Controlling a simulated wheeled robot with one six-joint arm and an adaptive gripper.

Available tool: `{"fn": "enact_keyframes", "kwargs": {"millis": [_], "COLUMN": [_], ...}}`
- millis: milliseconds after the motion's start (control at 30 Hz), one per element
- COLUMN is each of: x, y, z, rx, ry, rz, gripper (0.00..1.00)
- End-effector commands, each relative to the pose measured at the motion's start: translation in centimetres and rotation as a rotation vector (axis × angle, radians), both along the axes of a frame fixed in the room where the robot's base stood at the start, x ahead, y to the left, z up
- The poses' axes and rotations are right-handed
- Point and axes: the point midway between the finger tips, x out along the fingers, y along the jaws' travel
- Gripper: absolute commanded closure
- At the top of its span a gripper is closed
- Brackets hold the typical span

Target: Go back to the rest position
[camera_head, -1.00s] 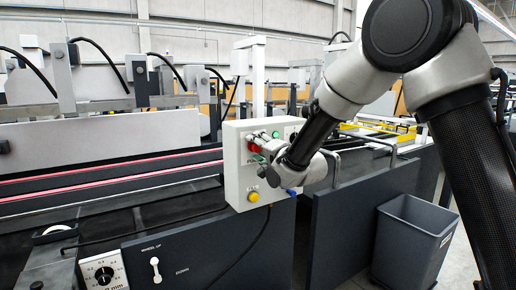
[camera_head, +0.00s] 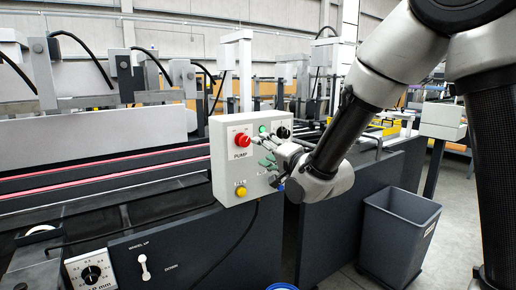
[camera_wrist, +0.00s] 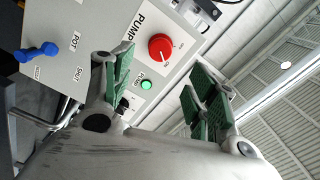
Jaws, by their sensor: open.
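My gripper (camera_head: 262,154) is in front of the white control box (camera_head: 224,172) in the head view, with its fingers towards the box's right half. In the wrist view my gripper (camera_wrist: 160,88) has its green-padded fingers spread apart with nothing between them. The red PUMP knob (camera_wrist: 162,47) lies beyond the gap, and in the head view the red knob (camera_head: 242,140) shows left of the fingers. I cannot tell exactly how far the fingertips are from the box. A green button (camera_wrist: 146,84) also shows between the fingers.
A yellow button (camera_head: 240,191) is low on the box, and a blue switch (camera_wrist: 38,52) shows in the wrist view. A grey bin (camera_head: 396,232) stands on the floor at right. The machine's dark side panel (camera_head: 185,245) runs below the box. Open floor lies beyond the bin.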

Motion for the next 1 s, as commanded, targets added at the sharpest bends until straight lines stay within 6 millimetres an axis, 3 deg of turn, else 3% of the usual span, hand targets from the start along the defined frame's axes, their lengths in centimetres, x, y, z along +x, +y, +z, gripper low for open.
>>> {"fn": "enact_keyframes", "kwargs": {"millis": [433,567,667,700,800,900,1000], "x": [-0.3,-0.9,-3.3,-4.7,-8.3,-12.6,-17.9], "y": [-0.2,-0.6,-2.2,-3.3,-7.6,-13.2,-19.2], "z": [-0.6,-6.0,-11.7,-13.1,-14.8,-14.5,-12.6], "rx": [-0.063,-0.340,-0.640,-0.754,-0.998,-1.188,-1.319], "ry": [-0.013,0.073,0.192,0.235,0.337,0.439,0.542], "rz": [0.001,0.032,0.116,0.161,0.271,0.389,0.504], "gripper": [0.42,0.42,0.42,0.42,0.42,0.42,0.42]}}
